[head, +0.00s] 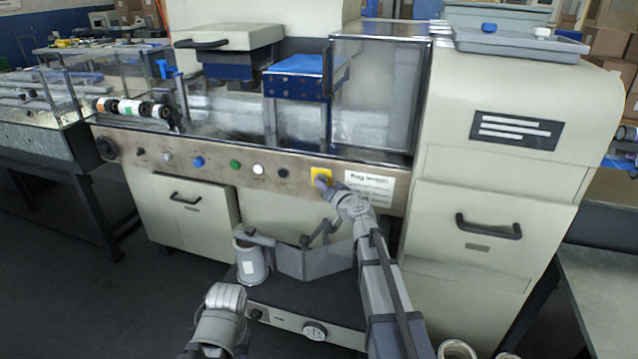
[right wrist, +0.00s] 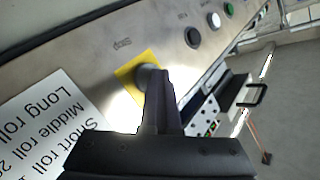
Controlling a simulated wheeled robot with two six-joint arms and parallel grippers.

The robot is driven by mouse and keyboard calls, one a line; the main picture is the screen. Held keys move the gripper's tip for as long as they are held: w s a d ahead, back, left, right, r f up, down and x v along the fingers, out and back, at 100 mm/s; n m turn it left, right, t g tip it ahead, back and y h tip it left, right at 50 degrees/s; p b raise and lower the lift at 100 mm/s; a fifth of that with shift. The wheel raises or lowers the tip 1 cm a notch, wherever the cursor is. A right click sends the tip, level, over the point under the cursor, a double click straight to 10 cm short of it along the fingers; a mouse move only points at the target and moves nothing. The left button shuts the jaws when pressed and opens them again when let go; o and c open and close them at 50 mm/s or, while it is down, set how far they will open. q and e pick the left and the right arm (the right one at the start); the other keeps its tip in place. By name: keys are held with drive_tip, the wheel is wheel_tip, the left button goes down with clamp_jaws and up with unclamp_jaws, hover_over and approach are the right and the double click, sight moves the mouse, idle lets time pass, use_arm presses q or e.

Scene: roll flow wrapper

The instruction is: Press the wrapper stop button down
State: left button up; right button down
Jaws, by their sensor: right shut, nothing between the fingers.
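The yellow square plate (head: 317,172) of the stop button sits on the metal front panel, left of the white label. It also shows in the right wrist view (right wrist: 126,76). My right gripper (head: 323,184) is shut and empty, its tips at the middle of the plate. In the right wrist view the closed fingers (right wrist: 151,82) overlap a rounded grey end at the plate's middle. The button is mostly hidden by the fingers, so I cannot tell how far down it is.
A black knob (head: 283,173), a white button (head: 258,170), a green button (head: 235,165) and a blue button (head: 198,162) line the panel to the left. The white label (head: 369,189) is close on the right.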

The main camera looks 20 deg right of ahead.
drive_tip(key=shift+w+d, duration=0.1)
drive_tip(key=shift+d, duration=0.05)
idle(0.3)
drive_tip(key=shift+w+d, duration=0.2)
drive_tip(key=shift+w, duration=0.1)
drive_tip(key=shift+s, duration=0.25)
idle(0.3)
drive_tip(key=shift+a, duration=0.1)
drive_tip(key=s+a, duration=0.3)
drive_tip(key=s, duration=0.2)
drive_tip(key=shift+a, duration=0.25)
idle(0.3)
